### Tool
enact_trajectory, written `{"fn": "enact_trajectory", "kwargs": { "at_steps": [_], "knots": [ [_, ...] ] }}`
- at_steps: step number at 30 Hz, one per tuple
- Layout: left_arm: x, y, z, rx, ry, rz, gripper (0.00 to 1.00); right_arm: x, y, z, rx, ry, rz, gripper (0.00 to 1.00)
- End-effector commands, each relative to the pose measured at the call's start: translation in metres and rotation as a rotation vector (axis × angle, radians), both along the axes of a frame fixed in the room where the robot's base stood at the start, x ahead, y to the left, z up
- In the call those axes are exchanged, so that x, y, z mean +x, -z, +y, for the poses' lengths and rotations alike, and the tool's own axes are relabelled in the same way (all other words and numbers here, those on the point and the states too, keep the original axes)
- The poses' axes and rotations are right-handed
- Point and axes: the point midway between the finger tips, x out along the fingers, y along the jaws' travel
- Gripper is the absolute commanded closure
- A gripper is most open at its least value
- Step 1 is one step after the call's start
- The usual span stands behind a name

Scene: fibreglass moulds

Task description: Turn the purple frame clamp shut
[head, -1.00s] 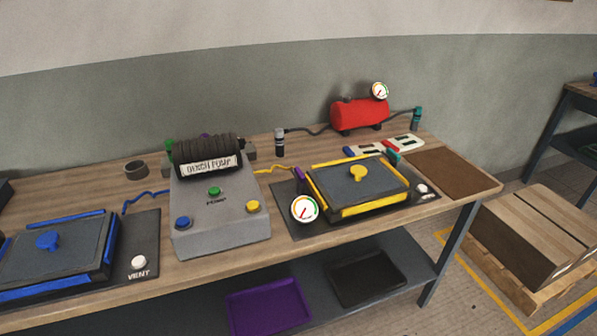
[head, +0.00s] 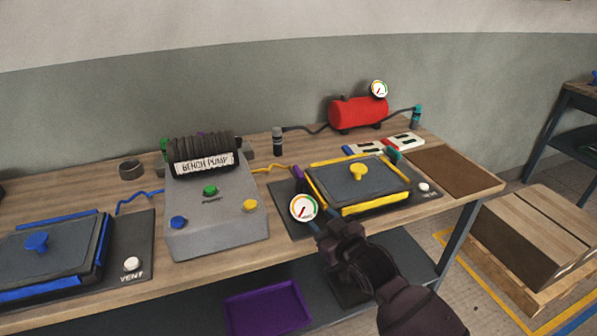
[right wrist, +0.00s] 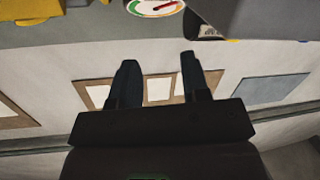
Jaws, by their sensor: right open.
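The purple frame clamp (head: 298,174) is a small purple piece at the left edge of the yellow-framed mould (head: 375,209), just behind the white dial gauge (head: 304,208). The gauge and frame hide part of it, so how far it is turned is unclear. My right gripper (head: 325,224) is open and empty, in front of the mould and just right of and below the gauge in the head view. In the right wrist view the two fingers (right wrist: 157,62) are apart with nothing between them, and the gauge (right wrist: 156,6) shows beyond them. My left gripper is out of view.
The grey bench pump (head: 212,222) stands left of the mould. A teal clamp (head: 393,155) sits at the mould's back right. A red tank (head: 358,112) stands behind. A blue-framed mould (head: 48,290) lies at far left. The brown mat (head: 455,172) at right is bare.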

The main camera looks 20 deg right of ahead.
Motion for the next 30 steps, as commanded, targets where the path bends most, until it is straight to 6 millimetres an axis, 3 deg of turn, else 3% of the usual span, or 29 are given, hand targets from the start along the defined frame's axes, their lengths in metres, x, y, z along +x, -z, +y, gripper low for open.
{"fn": "enact_trajectory", "kwargs": {
  "at_steps": [1, 6, 16, 24, 30],
  "knots": [
    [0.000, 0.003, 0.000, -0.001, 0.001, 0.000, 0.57, 0.017, -0.011, 0.007, -0.009, -0.020, -0.016, 0.57],
    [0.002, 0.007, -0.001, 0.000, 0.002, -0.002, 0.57, 0.064, -0.046, 0.027, -0.028, -0.077, -0.033, 0.57],
    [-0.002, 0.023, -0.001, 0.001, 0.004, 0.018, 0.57, 0.145, -0.112, 0.057, -0.067, -0.134, 0.033, 0.57],
    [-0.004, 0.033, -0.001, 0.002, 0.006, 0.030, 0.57, 0.197, -0.159, 0.063, -0.091, -0.107, 0.189, 0.57],
    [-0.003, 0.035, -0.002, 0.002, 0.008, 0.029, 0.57, 0.219, -0.176, 0.052, -0.089, -0.042, 0.355, 0.57]
  ]
}}
